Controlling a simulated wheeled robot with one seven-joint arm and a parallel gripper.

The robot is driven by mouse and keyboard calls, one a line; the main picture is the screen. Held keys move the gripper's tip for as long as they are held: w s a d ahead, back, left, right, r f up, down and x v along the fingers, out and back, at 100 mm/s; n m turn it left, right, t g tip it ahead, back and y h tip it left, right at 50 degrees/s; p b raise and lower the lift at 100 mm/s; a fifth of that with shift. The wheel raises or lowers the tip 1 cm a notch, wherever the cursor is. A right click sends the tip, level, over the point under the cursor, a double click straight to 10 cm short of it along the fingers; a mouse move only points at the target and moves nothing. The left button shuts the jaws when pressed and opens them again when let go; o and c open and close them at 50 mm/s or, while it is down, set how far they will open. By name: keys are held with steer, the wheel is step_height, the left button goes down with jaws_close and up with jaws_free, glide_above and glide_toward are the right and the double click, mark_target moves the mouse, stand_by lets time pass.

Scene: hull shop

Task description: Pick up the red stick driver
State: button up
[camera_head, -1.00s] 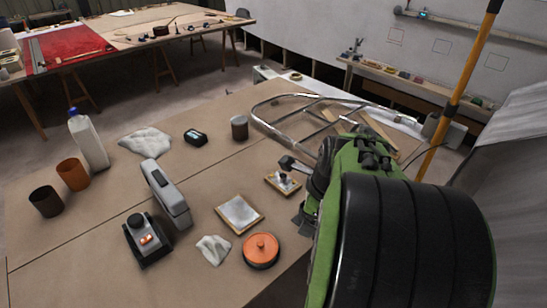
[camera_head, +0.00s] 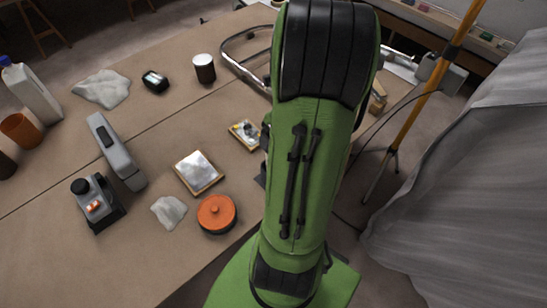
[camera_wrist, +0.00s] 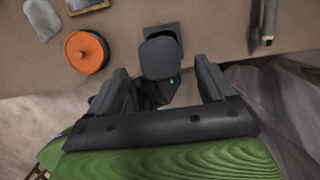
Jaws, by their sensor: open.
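I cannot make out a red stick driver in either view; my green arm hides part of the table in the head view. My gripper (camera_wrist: 162,68) is open in the wrist view, with one dark finger on each side. A dark grey, rounded block-like thing (camera_wrist: 160,57) shows between and beyond the fingers, close to the table edge. I cannot tell whether it touches them. A dark slim tool with a grey handle (camera_wrist: 268,22) lies to the right in the wrist view.
An orange lidded pot (camera_head: 217,213) stands near the table edge, also in the wrist view (camera_wrist: 87,52). Nearby are a framed pale plate (camera_head: 198,172), a crumpled cloth (camera_head: 169,212) and a grey device (camera_head: 97,201). A yellow pole (camera_head: 432,95) stands at the right.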

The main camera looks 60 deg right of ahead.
steer(key=x, duration=0.3)
steer(key=shift+d, duration=0.15)
steer(key=b+x, duration=0.1)
steer(key=x, duration=0.4)
steer(key=shift+f, duration=0.2)
steer(key=shift+r, duration=0.1)
steer(key=shift+c, duration=0.4)
steer(key=c, duration=1)
